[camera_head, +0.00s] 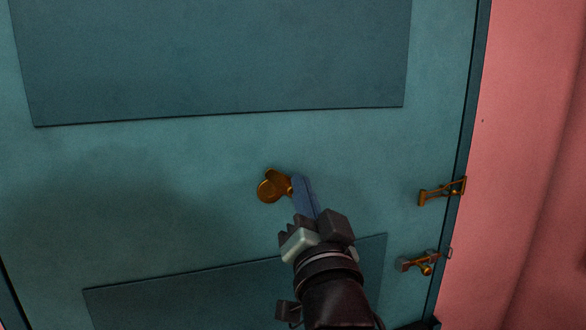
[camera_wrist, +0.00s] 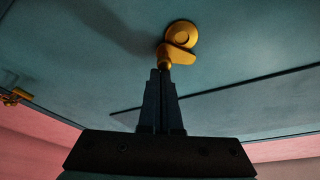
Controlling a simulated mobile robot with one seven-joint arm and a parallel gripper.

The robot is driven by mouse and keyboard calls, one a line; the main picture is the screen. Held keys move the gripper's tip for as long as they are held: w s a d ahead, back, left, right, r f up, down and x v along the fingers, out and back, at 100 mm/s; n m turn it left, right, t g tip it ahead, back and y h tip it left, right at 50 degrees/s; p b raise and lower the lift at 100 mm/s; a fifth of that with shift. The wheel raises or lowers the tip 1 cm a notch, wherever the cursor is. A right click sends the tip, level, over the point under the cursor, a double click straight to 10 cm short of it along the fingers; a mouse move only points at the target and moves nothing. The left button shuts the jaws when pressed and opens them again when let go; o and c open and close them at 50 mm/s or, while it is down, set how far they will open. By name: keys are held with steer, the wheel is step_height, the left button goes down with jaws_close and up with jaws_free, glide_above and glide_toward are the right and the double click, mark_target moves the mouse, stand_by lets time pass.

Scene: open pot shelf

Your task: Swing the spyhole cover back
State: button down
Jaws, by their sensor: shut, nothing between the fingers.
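The brass spyhole (camera_head: 269,188) is set in the teal door, between its two darker panels. It also shows in the wrist view (camera_wrist: 181,34). Its brass cover (camera_wrist: 179,59) sits at the side of the round fitting towards my gripper, and the round face shows beside it. My gripper (camera_head: 300,181) is shut with nothing between its fingers. In the wrist view its fingertips (camera_wrist: 160,73) are right at the small end of the cover. I cannot tell whether they touch it. The fingertips partly hide that end in the head view.
A brass swing latch (camera_head: 441,191) is at the door's right edge. A smaller brass and grey fitting (camera_head: 421,262) is below it. A pink wall (camera_head: 530,130) stands to the right. The door face around the spyhole is otherwise clear.

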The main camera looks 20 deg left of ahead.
steer(key=shift+s+f+m+h+p, duration=0.15)
steer(key=shift+m+h+p, duration=0.25)
steer(key=shift+m, duration=0.3)
steer(key=shift+s+a+f+m+h+p, duration=0.2)
steer(key=shift+f+m, duration=0.15)
steer(key=shift+m, duration=0.25)
steer(key=shift+s+a+f+m+h+p, duration=0.1)
steer(key=shift+a+f+m+h+p, duration=0.15)
steer(key=shift+m, duration=0.35)
steer(key=shift+d, duration=0.1)
